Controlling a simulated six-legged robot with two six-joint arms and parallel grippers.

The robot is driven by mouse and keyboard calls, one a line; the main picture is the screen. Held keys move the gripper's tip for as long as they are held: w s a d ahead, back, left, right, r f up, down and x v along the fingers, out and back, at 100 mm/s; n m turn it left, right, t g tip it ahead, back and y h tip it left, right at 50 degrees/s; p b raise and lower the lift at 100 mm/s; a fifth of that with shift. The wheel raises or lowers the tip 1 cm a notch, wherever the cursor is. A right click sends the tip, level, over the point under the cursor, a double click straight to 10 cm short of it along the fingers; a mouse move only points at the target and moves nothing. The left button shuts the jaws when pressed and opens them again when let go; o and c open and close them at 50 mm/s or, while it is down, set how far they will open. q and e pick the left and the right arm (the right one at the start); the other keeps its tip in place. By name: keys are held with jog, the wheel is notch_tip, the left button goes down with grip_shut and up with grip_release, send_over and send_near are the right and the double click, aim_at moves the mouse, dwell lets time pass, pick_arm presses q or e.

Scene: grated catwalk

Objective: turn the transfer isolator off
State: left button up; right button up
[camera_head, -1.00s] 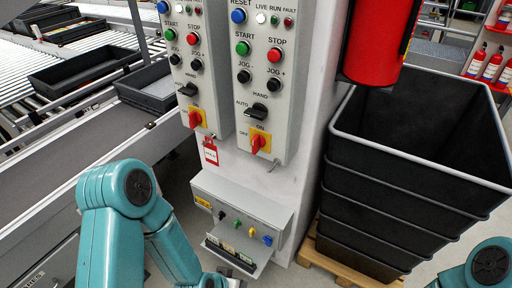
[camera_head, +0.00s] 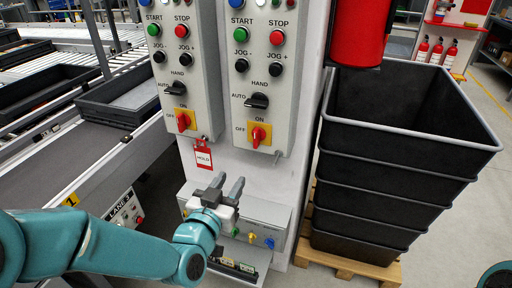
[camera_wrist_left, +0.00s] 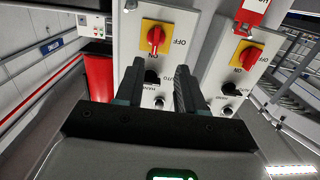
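Two grey control panels carry red rotary isolator handles on yellow plates. The right panel's isolator (camera_head: 258,136) has its handle near upright, towards ON. The left panel's isolator (camera_head: 183,121) is similar, with a red HOLD tag (camera_head: 203,157) hanging below it. No label I can read says which one is the transfer isolator. My left gripper (camera_head: 222,187) is open and empty, below and in front of the panels, touching neither handle. In the left wrist view, the untagged isolator (camera_wrist_left: 155,38) shows beyond the open fingers and the tagged isolator (camera_wrist_left: 247,56) is to the right. My right gripper is out of view.
A grey box with coloured knobs (camera_head: 268,212) juts out below the panels, partly hidden by my gripper. A conveyor with black trays (camera_head: 125,98) is at left.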

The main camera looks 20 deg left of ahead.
pick_arm(q)
jog(key=r, duration=0.1)
jog(key=p, duration=0.4)
send_near(255, 139)
jog(key=shift+t, duration=0.3)
jog(key=w, duration=0.9)
jog(key=shift+w+f, duration=0.3)
jog(key=shift+d, duration=0.1)
grip_shut()
